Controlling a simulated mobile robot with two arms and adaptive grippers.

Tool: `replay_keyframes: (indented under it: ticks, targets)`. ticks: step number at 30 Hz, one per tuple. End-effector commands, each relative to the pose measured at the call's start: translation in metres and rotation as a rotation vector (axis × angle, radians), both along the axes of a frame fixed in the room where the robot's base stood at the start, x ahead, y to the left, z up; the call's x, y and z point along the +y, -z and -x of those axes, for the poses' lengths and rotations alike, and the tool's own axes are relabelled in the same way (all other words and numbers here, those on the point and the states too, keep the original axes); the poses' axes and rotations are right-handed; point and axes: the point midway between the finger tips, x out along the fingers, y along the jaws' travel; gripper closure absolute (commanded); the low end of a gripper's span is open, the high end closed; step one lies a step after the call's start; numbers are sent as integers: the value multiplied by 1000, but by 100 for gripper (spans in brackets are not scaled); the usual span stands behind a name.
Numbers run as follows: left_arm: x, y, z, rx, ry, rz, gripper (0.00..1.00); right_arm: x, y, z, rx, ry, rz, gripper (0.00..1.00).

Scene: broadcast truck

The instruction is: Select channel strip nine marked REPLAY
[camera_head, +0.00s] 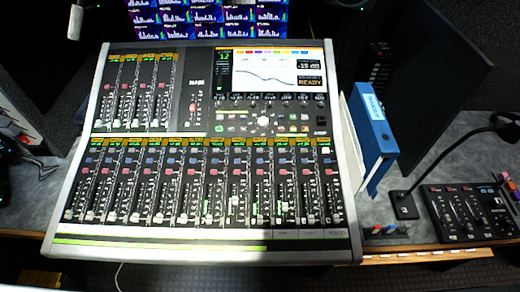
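The mixing console (48,228) fills the middle of the head view, with a long lower row of channel strips and a shorter bank at upper left. Counted from the left, the ninth lower strip (257,185) lies right of the middle. Its label is too small to read, so I cannot confirm REPLAY. The rightmost lower strip (328,185) has a button lit white near its top. The console screen (265,70) shows a curve, a green "12", what looks like "-15 dB" and "READY". I see neither of my grippers over the console.
A blue binder (374,130) stands against the console's right side. Farther right are a gooseneck device's base (403,205) and a small black control panel (470,212). The space above the strips is clear.

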Motion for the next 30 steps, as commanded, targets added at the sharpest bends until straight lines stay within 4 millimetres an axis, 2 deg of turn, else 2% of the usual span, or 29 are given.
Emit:
replay_keyframes:
  ticks: [1,2,30]
  targets:
    - [0,0,0,0,0,0,95,0,0,0,0,0,0,50]
    - [0,0,0,0,0,0,100,0,0,0,0,0,0,50]
    - [0,0,0,0,0,0,100,0,0,-1,0,0,0,50]
